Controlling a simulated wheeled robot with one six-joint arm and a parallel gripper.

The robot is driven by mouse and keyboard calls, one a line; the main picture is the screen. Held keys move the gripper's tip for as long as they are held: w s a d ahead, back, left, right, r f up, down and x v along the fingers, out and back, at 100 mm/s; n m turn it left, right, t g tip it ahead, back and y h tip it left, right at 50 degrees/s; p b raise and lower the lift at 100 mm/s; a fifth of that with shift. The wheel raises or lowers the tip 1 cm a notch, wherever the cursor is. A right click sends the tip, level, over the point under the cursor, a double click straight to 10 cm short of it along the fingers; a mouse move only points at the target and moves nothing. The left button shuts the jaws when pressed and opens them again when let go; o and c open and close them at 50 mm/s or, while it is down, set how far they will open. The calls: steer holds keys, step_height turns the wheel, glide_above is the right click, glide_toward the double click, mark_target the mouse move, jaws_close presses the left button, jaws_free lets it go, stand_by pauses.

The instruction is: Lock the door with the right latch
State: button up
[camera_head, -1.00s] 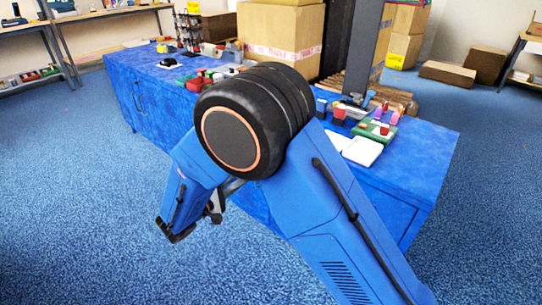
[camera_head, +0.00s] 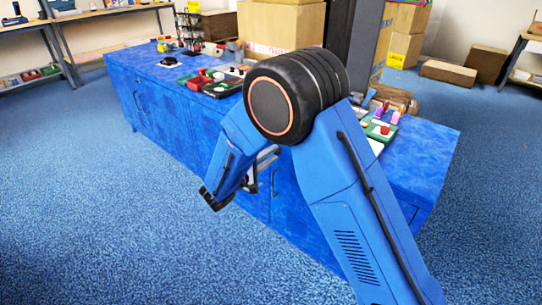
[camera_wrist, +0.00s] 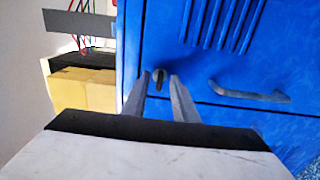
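In the wrist view a blue door panel (camera_wrist: 210,65) with slotted vents fills the upper right. A small dark latch (camera_wrist: 159,78) sits near its left edge, upright in the picture. My gripper (camera_wrist: 159,76) is open, with one finger on each side of the latch. I cannot tell whether the fingers touch it. A curved handle (camera_wrist: 248,93) lies to the right of the latch, above a seam. In the head view my arm hides most of the gripper and the latch, in front of the long blue cabinet (camera_head: 165,110).
The cabinet top holds a large carton (camera_head: 280,27), red and green parts and other small items. Blue carpet (camera_head: 90,200) in front is clear.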

steer(key=shift+w+d, duration=0.1)
jaws_close()
steer(key=shift+n, duration=0.3)
steer(key=n, duration=1.7)
steer(key=shift+n, duration=0.3)
stand_by(0.5)
